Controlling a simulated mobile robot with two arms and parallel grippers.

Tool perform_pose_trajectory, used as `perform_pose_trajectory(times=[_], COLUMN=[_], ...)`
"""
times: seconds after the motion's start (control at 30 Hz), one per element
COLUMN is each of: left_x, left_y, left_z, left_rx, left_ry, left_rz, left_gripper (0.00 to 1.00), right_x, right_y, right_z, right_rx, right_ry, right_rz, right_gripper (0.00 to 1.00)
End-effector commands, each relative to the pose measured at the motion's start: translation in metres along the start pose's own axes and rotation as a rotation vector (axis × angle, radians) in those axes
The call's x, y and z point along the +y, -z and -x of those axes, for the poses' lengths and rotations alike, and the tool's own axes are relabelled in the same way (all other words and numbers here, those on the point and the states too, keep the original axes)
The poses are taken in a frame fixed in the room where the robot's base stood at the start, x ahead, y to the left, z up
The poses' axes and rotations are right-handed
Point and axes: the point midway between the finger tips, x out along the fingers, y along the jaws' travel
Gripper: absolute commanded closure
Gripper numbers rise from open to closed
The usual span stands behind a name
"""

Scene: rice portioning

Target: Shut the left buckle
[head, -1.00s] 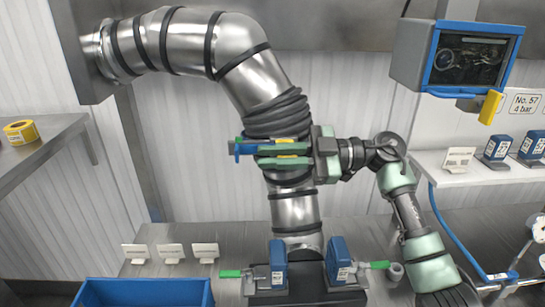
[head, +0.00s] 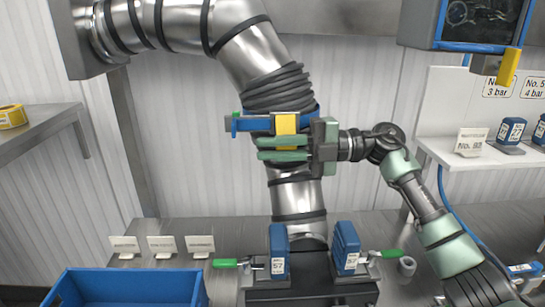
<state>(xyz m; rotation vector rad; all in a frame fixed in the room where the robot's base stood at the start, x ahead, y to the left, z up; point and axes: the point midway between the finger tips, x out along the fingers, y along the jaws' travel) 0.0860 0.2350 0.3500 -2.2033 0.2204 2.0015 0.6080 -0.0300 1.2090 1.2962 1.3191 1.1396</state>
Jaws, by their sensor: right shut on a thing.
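A blue band (head: 258,124) runs around the steel pipe (head: 298,198), with a green tip (head: 237,115) at its left end. A yellow piece (head: 287,123) sits on the band's front. My right gripper (head: 283,149) comes in from the right, its two pale green fingers just below the band, in front of the pipe. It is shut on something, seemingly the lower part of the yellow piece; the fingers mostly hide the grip. Lower down, a green-handled latch (head: 226,263) sits left of a blue block (head: 278,252), and another (head: 387,254) right of a second block (head: 346,248). My left gripper is out of view.
A blue bin (head: 130,272) stands at the front left. Several white cards (head: 162,246) stand behind it on the steel counter. A blue-framed screen (head: 470,20) hangs at the upper right above a white shelf (head: 470,155) with blue blocks. A yellow roll (head: 12,116) lies on the left shelf.

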Motion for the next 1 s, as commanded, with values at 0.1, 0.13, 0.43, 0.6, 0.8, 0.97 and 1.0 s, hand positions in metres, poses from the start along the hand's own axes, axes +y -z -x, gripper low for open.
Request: perform_pose_trajectory(times=[0.1,0.13,0.43,0.6,0.8,0.97,1.0], left_x=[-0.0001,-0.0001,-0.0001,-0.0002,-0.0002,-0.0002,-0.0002], left_y=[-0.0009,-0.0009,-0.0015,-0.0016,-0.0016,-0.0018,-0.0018], left_z=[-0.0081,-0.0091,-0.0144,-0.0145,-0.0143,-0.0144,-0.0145], left_rx=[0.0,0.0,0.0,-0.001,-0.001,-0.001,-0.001], left_ry=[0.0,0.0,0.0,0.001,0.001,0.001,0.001], left_rz=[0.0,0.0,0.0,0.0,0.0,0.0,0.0], left_gripper=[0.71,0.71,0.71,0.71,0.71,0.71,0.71], right_x=[0.0092,0.0092,0.0096,0.0103,0.0105,0.0102,0.0094], right_y=[-0.0063,-0.0068,-0.0099,-0.0099,-0.0098,-0.0095,-0.0095], right_z=[0.004,0.004,0.0036,0.0034,0.0034,0.0032,0.0029], right_rx=[-0.017,-0.017,-0.016,-0.015,-0.015,-0.014,-0.013], right_ry=[-0.023,-0.022,-0.023,-0.023,-0.023,-0.022,-0.021], right_rz=[0.069,0.082,0.153,0.16,0.16,0.16,0.16], right_gripper=[1.0,1.0,1.0,1.0,1.0,0.58,0.55])
